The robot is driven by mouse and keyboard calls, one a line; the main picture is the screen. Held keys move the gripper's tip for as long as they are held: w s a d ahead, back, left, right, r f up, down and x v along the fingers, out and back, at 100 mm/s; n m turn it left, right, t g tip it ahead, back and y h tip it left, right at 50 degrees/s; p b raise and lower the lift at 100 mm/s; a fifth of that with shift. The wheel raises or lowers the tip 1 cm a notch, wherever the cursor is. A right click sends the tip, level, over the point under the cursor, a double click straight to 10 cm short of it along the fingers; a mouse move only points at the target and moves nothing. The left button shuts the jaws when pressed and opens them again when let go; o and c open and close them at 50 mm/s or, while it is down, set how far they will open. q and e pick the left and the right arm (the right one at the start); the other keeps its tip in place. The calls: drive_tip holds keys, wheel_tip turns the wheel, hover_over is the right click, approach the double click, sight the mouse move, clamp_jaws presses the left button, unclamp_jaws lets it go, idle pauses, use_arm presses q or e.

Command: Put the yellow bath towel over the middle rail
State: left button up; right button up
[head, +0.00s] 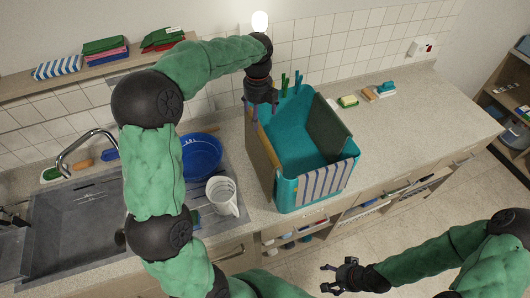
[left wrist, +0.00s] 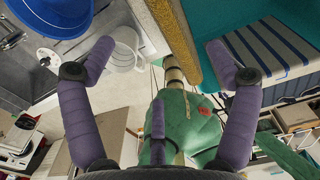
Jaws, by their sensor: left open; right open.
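A teal open-topped box or rack (head: 290,146) stands on the counter. A mustard-yellow, fuzzy strip (left wrist: 166,28), apparently the yellow bath towel's edge, runs along its left side in the left wrist view. In the head view that side shows as a tan panel (head: 263,162). A dark panel (head: 326,128) and a striped cloth (head: 326,182) are at its right and front. I cannot tell which part is the middle rail. My left gripper (head: 262,112) is open, fingers down, over the box's left edge; the yellow strip lies beyond its fingertips (left wrist: 160,66). My right gripper (head: 330,277) is open and empty, low in front of the counter.
A blue basin (head: 201,155) and white mug (head: 222,196) stand left of the box, by the grey sink (head: 75,225). Folded cloths (head: 104,48) lie on the wall shelf. Sponges (head: 348,101) lie behind right. The counter right of the box is clear.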

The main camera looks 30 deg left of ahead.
use_arm(q)
drive_tip(key=b, duration=0.4)
hover_over(261, 134)
wheel_tip(261, 134, down, 5)
drive_tip(key=shift+s+f+b, duration=0.15)
drive_tip(key=shift+f+b, duration=0.4)
wheel_tip(261, 134, down, 5)
drive_tip(key=shift+f, duration=0.2)
drive_tip(key=shift+a+f, duration=0.15)
drive_tip(key=shift+f, duration=1.2)
drive_tip(key=shift+a+f, duration=0.15)
drive_tip(key=shift+f, duration=1.2)
drive_tip(key=c, duration=1.4)
drive_tip(key=shift+r, duration=0.15)
clamp_jaws()
